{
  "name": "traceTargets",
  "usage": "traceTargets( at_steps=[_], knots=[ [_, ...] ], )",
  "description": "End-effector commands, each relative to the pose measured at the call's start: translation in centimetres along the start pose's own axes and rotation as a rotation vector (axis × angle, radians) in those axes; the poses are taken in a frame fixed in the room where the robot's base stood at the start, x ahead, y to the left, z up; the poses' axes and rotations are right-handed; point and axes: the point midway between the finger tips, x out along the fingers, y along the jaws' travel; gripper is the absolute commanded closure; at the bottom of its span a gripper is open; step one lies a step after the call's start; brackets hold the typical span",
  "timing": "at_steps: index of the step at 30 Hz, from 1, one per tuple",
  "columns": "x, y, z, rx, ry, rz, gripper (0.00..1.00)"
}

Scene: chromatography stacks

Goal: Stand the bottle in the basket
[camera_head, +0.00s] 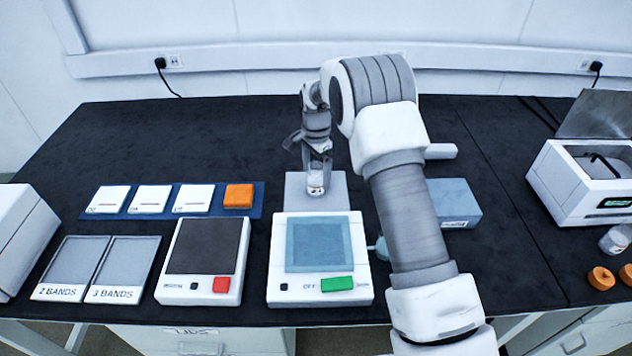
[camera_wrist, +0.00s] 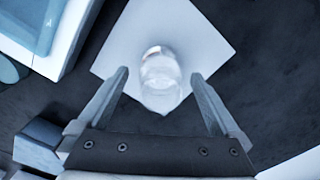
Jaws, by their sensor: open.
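A small clear bottle (camera_head: 316,187) with a pale label stands on a light grey square mat (camera_head: 336,204) behind the middle device. In the wrist view the bottle (camera_wrist: 160,72) lies between the fingertips, seen from above, with the pale mat (camera_wrist: 118,45) under it. My gripper (camera_head: 318,166) is open, pointing down over the bottle, one finger on each side. I cannot tell whether the fingers touch it. No basket shows clearly. An open white box (camera_head: 565,192) at the right has a dark bar inside that may be a handle.
A white device with a green button (camera_head: 338,284) stands in front of the mat. Another with a red button (camera_head: 221,284) is left of it. A blue-grey box (camera_head: 455,200) is right of my arm. A clear jar (camera_head: 617,240) and orange caps (camera_head: 601,278) sit far right.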

Motion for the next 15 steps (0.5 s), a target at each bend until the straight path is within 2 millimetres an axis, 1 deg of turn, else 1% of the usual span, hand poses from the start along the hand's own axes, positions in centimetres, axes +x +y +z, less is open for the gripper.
traceTargets(
  at_steps=[1,3,6,13,15],
  knots=[
    [1.1,0.0,0.0,0.001,-0.002,0.003,0.0],
    [2.2,-0.1,0.0,0.001,-0.002,0.002,0.0],
    [3.2,-0.1,0.0,0.0,-0.001,0.001,0.0],
    [3.4,-0.1,0.0,-0.001,0.0,0.0,0.0],
    [3.4,-0.1,0.0,-0.001,0.0,0.0,0.13]
  ],
)
